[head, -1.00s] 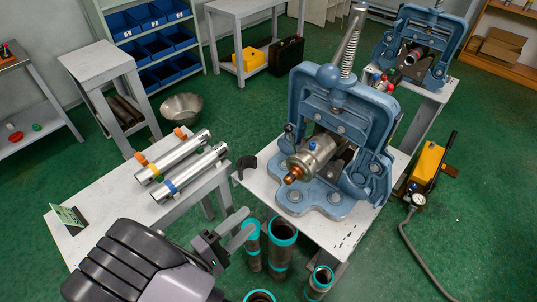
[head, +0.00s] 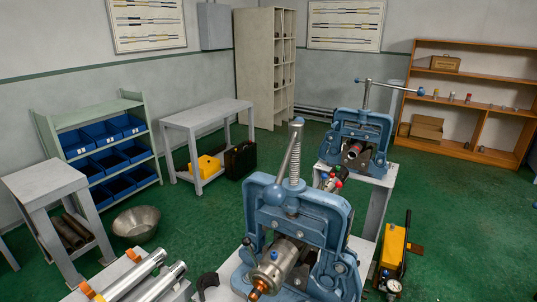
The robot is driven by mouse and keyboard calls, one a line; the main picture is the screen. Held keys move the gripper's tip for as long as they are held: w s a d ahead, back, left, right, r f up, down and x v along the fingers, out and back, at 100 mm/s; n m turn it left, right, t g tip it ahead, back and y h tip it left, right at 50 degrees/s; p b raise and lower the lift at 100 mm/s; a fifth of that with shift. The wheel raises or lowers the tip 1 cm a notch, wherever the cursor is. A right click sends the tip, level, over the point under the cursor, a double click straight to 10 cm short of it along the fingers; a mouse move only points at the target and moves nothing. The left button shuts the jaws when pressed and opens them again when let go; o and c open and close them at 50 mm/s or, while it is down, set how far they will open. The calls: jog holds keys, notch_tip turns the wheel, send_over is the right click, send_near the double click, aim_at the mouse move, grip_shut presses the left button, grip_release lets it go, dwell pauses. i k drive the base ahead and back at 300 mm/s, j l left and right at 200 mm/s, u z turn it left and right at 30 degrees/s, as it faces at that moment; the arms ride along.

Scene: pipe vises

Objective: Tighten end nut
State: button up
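A blue pipe vise (head: 300,215) stands on the near table, with a tall threaded screw and a slanted handle on top. A metal cylinder (head: 272,270) lies in its jaws. A copper-coloured end piece (head: 259,286), which looks like the end nut, sits at the cylinder's near end, low in the picture. A second blue vise (head: 362,130) stands on a farther table and also has a part in its jaws (head: 354,151). My gripper is not in view now.
Two silver tubes (head: 150,281) with orange ends lie at the bottom left. A steel bowl (head: 136,222) sits on the green floor. A yellow pump (head: 391,247) stands right of the near vise. Shelving with blue bins (head: 103,160) is at left. Open floor lies at right.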

aim_at(267, 273)
jog(key=k+j+z, duration=0.2)
jog(key=j, duration=0.3)
jog(key=k+j+z, duration=0.2)
jog(key=k+j, duration=0.15)
jog(key=j, duration=0.15)
jog(key=k+j+z, duration=0.2)
jog(key=k+j, duration=0.15)
jog(key=i+j+z, duration=0.1)
jog(key=j, duration=0.25)
jog(key=i+j+z, duration=0.1)
jog(key=j, duration=0.2)
jog(key=i+j+z, duration=0.1)
jog(key=j, duration=0.25)
jog(key=i+j+z, duration=0.1)
jog(key=j, duration=0.3)
jog(key=i, duration=0.05)
